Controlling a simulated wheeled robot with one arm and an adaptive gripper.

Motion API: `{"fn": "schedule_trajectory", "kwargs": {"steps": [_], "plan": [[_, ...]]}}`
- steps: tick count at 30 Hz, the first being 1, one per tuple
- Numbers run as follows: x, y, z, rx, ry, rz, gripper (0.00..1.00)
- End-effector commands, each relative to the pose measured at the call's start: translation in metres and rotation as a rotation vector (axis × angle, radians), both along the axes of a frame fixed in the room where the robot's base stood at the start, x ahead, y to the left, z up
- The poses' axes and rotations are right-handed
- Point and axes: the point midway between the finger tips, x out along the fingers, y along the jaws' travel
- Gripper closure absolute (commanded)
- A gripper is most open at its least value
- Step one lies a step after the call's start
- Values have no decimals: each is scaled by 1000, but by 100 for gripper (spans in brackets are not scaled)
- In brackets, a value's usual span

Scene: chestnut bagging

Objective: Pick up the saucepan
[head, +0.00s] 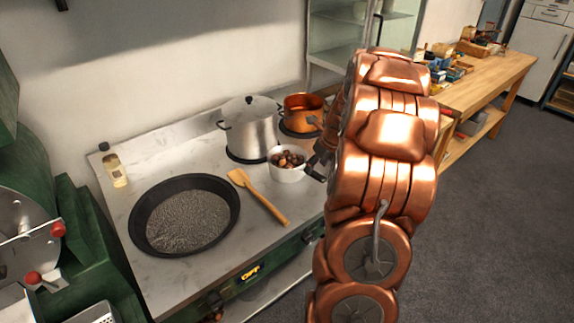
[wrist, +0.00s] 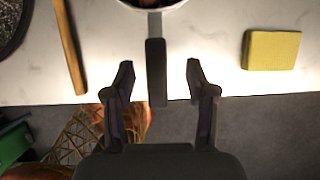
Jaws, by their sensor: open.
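The saucepan (head: 287,175) is small and white, with brown chestnuts in it and a dark handle pointing right toward my arm. It stands on the counter in front of a large steel pot. In the wrist view its dark handle (wrist: 157,75) runs down from the pan at the top edge. My gripper (wrist: 159,78) is open, with one finger on each side of the handle and a gap on both sides. In the head view my gripper (head: 320,160) is partly hidden by my copper-coloured arm.
The lidded steel pot (head: 250,130) and a copper pot (head: 301,108) stand behind the saucepan. A wooden spatula (head: 262,199) and a wide black pan (head: 186,215) lie to its left. A yellow sponge (wrist: 271,50) lies right of the handle. The counter's front edge is close.

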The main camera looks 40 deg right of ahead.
Motion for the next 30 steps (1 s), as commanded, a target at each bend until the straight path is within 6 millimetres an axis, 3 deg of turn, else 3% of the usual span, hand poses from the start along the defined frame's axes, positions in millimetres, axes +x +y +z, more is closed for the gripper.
{"fn": "schedule_trajectory", "kwargs": {"steps": [8,18,27,30], "plan": [[8,3,-10,-1,1,4,44],[24,4,-43,-2,0,4,44],[25,4,-47,-2,-1,3,44],[25,3,-47,-2,-1,3,54]]}}
